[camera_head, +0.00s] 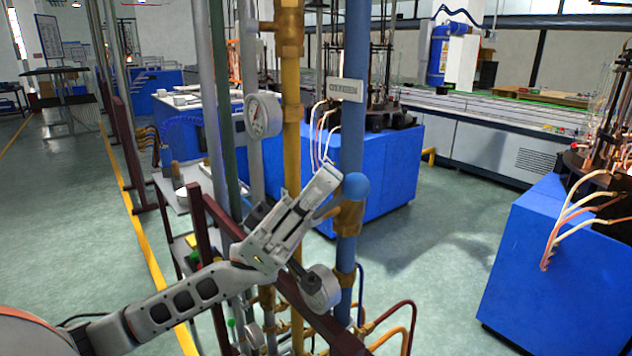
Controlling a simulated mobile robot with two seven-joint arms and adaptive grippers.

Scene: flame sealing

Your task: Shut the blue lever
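A blue ball knob (356,186), which looks like the end of the blue lever, sits in front of the blue vertical pipe (352,130). A brass valve body (348,219) is on that pipe just below the knob. My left gripper (326,182) reaches up from the lower left, with its fingertips just left of the knob. Whether it touches the knob is unclear, and the gap between its fingers cannot be made out. Most of the lever's shaft is hidden or hard to make out. My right gripper is out of view.
A yellow pipe (291,100) and grey pipes stand left of the blue pipe. A round gauge (263,115) is above my gripper, and another gauge (321,288) is below it. A dark red rail (330,328) runs below. Blue machine cabinets (545,270) stand right and behind.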

